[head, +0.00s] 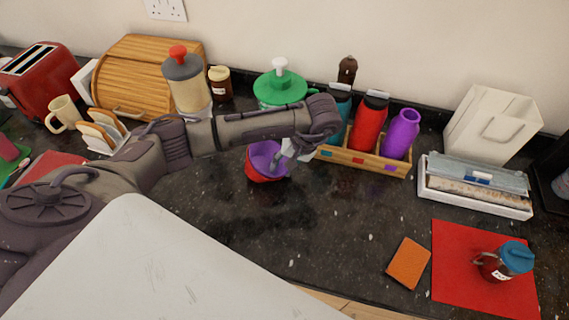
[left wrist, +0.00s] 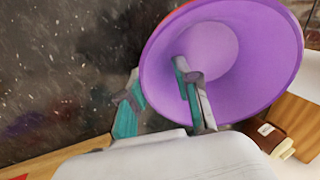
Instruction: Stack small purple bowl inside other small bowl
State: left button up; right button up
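The small purple bowl (head: 262,157) sits in the small red bowl (head: 261,178) on the dark counter, in the middle of the head view. Red shows below the purple rim. My left gripper (head: 285,165) is at the bowls' right side in the head view. In the left wrist view its fingers (left wrist: 158,85) are apart, one over the bowl's inside and one just outside its rim. My right gripper is not in view.
A wooden rack (head: 365,158) with bottles stands just right of the bowls. A green-lidded dispenser (head: 280,88) stands behind them. A white tray (head: 475,202), an orange sponge (head: 408,262) and a red mat (head: 460,285) lie right. The counter in front of the bowls is clear.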

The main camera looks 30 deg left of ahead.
pick_arm(q)
jog(key=shift+d+r, duration=0.25)
jog(key=shift+d, duration=0.1)
jog(key=shift+d+r, duration=0.1)
jog(key=shift+d, duration=0.1)
jog(key=shift+w+r, duration=0.15)
jog(key=shift+r, duration=0.05)
jog(key=b+v, duration=0.1)
jog(key=v, duration=1)
jog(key=shift+r, duration=0.3)
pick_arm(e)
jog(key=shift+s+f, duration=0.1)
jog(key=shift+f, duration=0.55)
pick_arm(q)
jog(key=shift+d, duration=0.1)
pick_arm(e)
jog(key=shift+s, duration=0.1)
